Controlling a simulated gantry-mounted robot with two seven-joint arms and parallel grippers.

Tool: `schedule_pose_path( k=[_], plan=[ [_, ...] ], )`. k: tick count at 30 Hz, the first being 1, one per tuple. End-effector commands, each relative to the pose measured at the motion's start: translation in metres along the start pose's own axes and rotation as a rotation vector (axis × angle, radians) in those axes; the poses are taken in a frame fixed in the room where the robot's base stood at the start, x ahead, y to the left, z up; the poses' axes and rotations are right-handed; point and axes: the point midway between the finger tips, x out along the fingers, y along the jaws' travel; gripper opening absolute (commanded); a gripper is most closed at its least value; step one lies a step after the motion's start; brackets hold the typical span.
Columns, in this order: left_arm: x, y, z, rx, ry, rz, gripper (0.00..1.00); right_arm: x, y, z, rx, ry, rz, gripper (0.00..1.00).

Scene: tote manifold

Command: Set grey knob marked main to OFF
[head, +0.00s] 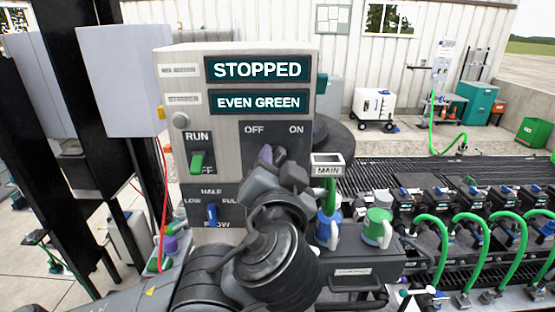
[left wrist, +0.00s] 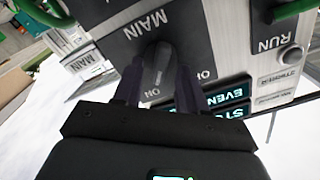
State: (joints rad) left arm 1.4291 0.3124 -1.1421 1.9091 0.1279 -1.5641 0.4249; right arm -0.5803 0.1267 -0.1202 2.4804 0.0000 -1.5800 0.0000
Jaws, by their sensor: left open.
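The grey main knob (left wrist: 158,62) sits on the dark MAIN plate of the panel in the left wrist view, which is turned nearly upside down. A pale line on the knob appears to point towards the ON label (left wrist: 155,92); the OFF label (left wrist: 206,75) is off to the side. My left gripper (left wrist: 158,84) is open, with one finger on each side of the knob; whether they touch it I cannot tell. In the head view my left gripper (head: 268,158) is in front of the same plate (head: 258,140) and hides the knob. My right gripper is not in view.
The panel (head: 227,155) also has a green RUN switch (head: 197,162) and a blue HALF/LOW/FULL selector (head: 212,214). Its displays read STOPPED (head: 257,69) and EVEN GREEN (head: 258,102). Blue (head: 328,229) and green (head: 378,228) handled parts stand on a box at right, near green hoses (head: 432,240).

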Motion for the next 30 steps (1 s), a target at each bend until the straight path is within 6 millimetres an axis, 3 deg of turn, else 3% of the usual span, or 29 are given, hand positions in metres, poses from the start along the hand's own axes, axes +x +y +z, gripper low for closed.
schedule_pose_path(
  k=[10, 18, 30],
  plan=[
    [0.003, 0.000, 0.000, 0.000, 0.000, 0.000, 0.40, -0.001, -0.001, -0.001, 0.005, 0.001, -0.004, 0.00],
    [0.003, 0.000, 0.000, -0.001, 0.000, 0.000, 0.00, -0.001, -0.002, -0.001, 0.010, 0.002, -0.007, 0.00],
    [0.002, 0.003, 0.003, -0.042, 0.000, 0.001, 0.00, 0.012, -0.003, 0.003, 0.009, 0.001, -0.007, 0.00]
  ],
)
